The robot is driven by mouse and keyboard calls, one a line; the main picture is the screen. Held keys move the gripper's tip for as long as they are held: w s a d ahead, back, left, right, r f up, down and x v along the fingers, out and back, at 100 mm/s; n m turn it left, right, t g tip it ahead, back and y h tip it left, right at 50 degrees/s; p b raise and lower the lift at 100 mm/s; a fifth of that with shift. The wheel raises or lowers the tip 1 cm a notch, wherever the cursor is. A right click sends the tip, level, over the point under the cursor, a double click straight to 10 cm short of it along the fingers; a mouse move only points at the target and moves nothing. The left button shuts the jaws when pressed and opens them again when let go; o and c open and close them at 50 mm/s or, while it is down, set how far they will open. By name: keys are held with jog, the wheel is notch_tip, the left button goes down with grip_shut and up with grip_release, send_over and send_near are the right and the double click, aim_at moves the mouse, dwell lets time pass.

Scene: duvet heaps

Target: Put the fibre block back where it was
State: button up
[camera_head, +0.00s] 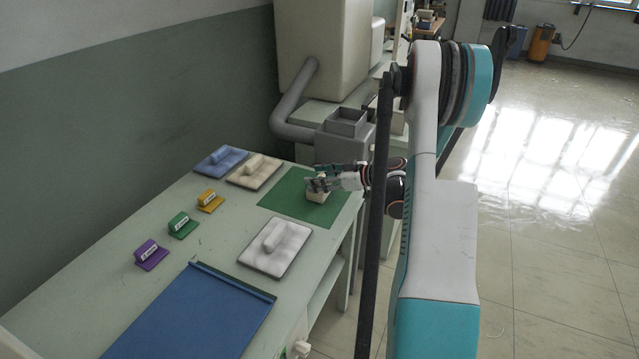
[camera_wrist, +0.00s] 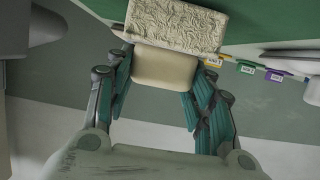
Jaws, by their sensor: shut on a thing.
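My gripper (camera_head: 318,184) is shut on a small cream block (camera_head: 317,196) over the green mat (camera_head: 290,205) at the table's far right. In the wrist view a smooth cream part (camera_wrist: 165,68) sits between the fingers. A cream slab with a wrinkled, fibrous surface (camera_wrist: 178,22) adjoins it at the far side. I cannot tell whether the block touches the mat. Three flat pads, each with a raised lump on it, lie on the table: blue (camera_head: 221,160), cream (camera_head: 254,171) and pale grey-white (camera_head: 274,248).
Labelled yellow (camera_head: 209,201), green (camera_head: 182,225) and purple (camera_head: 151,255) holders stand in a row at the left. A blue tray (camera_head: 195,315) fills the near table. A grey pipe (camera_head: 292,105) and an open grey box (camera_head: 346,122) stand beyond the far edge.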

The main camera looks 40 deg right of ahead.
jog(key=shift+f, duration=0.3)
jog(key=o, duration=1.1)
jog(key=shift+o, duration=0.2)
jog(key=shift+r, duration=0.15)
jog(key=p+v, duration=0.4)
jog(key=v, duration=0.8)
